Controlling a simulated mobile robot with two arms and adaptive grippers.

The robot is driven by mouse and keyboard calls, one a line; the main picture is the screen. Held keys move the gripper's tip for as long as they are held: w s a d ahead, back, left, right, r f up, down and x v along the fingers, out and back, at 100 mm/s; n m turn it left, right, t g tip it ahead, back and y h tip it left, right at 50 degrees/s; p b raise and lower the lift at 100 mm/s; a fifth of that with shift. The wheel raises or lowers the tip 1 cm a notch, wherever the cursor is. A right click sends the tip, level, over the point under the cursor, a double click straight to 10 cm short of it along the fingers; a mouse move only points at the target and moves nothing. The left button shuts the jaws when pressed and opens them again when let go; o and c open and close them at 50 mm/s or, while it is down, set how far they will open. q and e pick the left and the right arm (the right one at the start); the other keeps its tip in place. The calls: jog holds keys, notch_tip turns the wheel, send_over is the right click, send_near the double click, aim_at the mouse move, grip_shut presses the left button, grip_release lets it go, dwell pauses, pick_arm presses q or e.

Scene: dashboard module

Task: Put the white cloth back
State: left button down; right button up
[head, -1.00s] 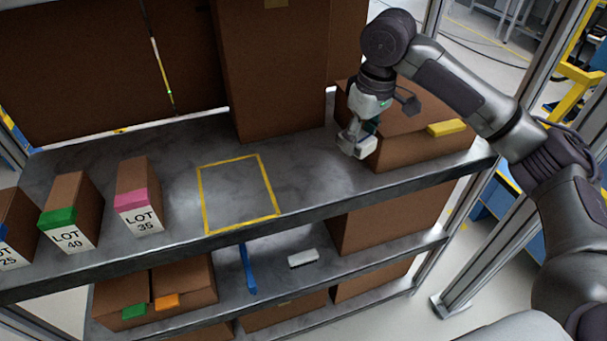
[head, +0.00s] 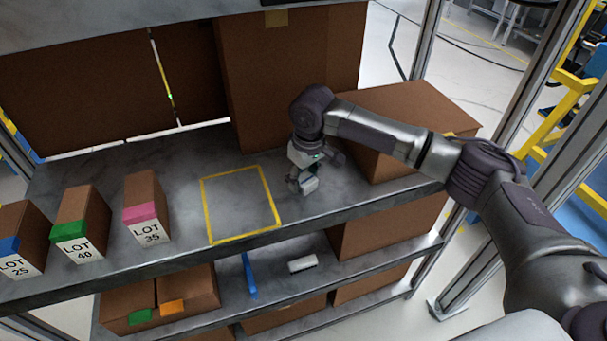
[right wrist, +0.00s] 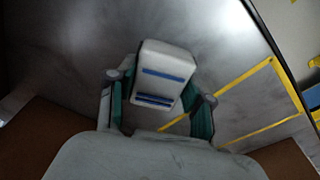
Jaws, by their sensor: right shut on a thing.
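The white cloth (right wrist: 163,72), a folded block with blue stripes, sits between the fingers of my right gripper (right wrist: 158,106) in the right wrist view. In the head view the right gripper (head: 303,176) is over the top shelf, to the right of the yellow outlined square (head: 272,205). The cloth (head: 309,186) shows as a small pale block at its tip. The gripper is shut on the cloth. Whether the cloth touches the shelf I cannot tell. My left gripper is not in view.
The outlined square is empty. Small LOT boxes (head: 148,205) stand left of it on the top shelf (head: 330,200). A tall carton (head: 285,75) stands behind, and a wide carton (head: 410,115) at right. A white item (head: 303,263) and blue strip (head: 249,275) lie below.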

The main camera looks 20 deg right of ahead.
aim_at(307, 181)
jog(key=shift+f, duration=0.15)
jog(key=o, duration=1.1)
jog(key=r, duration=0.4)
jog(key=s+r+b, duration=0.1)
jog(key=r, duration=0.3)
jog(key=r+b, duration=0.1)
jog(key=r, duration=0.3)
jog(key=shift+s+d, duration=0.15)
jog(key=shift+d, duration=0.1)
